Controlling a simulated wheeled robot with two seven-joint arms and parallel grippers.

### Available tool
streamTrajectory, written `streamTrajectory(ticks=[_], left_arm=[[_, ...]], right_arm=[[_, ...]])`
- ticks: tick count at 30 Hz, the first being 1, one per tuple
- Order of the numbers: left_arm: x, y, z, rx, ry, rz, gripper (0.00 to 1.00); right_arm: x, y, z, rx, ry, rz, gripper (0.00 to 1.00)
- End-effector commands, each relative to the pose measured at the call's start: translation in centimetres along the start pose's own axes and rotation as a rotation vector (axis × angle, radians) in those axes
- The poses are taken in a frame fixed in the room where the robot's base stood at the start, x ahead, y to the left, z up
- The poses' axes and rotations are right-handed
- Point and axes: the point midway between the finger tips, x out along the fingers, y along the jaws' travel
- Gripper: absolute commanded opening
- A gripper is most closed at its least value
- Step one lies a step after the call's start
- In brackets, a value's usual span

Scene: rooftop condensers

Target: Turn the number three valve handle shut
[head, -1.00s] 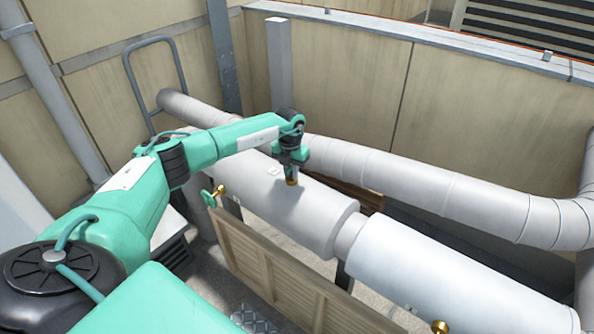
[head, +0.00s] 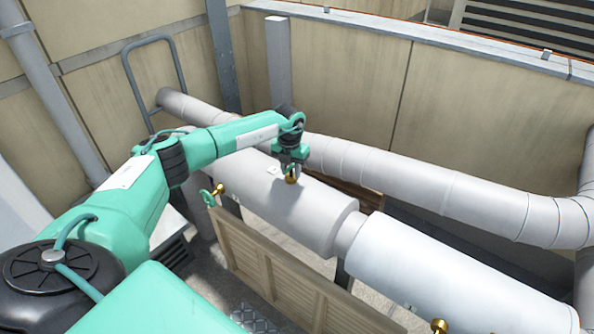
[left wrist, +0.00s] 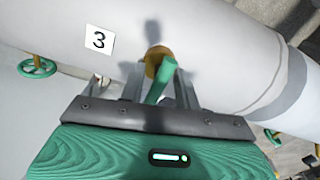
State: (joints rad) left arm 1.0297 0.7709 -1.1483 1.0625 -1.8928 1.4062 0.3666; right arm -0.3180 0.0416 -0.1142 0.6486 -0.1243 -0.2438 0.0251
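The number three valve has a brass body (left wrist: 158,56) and a green lever handle (left wrist: 157,86). It stands on the light grey pipe beside a white label (left wrist: 98,41) reading 3. My left gripper (left wrist: 159,84) has its fingers apart, one on each side of the handle. Gaps show beside the handle, though I cannot tell whether its ends touch a finger. In the head view my left gripper (head: 291,171) is above the pipe, with the brass body (head: 291,179) showing between the fingers. My right gripper is not in view.
A green-handled brass valve (head: 213,193) stands to the left, and another brass valve (head: 439,327) is at the lower right. A wooden panel (head: 270,264) leans in front of the pipe. A wrapped pipe (head: 430,185) runs behind it.

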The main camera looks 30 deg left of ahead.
Motion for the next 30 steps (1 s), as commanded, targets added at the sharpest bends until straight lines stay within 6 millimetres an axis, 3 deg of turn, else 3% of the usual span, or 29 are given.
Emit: streamTrajectory(ticks=[18,24,30], left_arm=[[-11.9,-0.2,-0.1,0.0,-0.003,0.002,0.33],[-13.4,-0.2,-0.2,0.0,0.0,0.003,0.33],[-13.6,-0.2,-0.2,0.0,0.0,0.003,0.33]], right_arm=[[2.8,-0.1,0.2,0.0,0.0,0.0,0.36],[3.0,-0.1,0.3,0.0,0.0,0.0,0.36],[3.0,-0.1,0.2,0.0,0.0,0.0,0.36]])
